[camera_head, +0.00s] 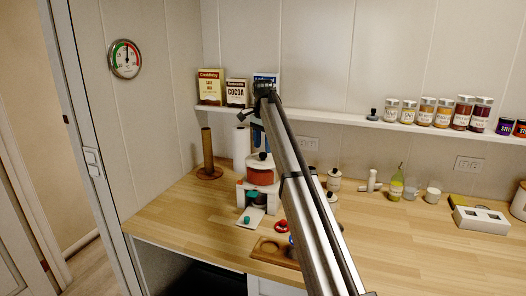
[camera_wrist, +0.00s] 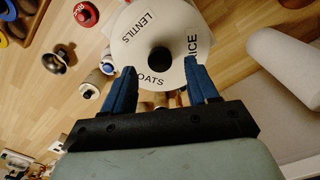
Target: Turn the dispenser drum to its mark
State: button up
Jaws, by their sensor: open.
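The dispenser (camera_head: 262,172) stands on the wooden counter with a reddish drum on a white stand. In the wrist view its round white drum top (camera_wrist: 139,43) carries the words LENTILS, OATS and RICE around a black central knob (camera_wrist: 160,60). My gripper (camera_wrist: 160,66) is open, with its blue fingers apart on either side of the knob in the picture. I cannot tell whether either finger touches the drum. In the head view my gripper (camera_head: 258,137) hangs above the dispenser, partly hidden by my arm. The mark cannot be made out.
A white board with a teal piece (camera_head: 247,219) lies before the stand. The shelf (camera_head: 350,121) holds boxes and jars. Bare counter lies front right.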

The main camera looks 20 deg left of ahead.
aim_at(263, 165)
jog(key=shift+f, duration=1.45)
grip_shut()
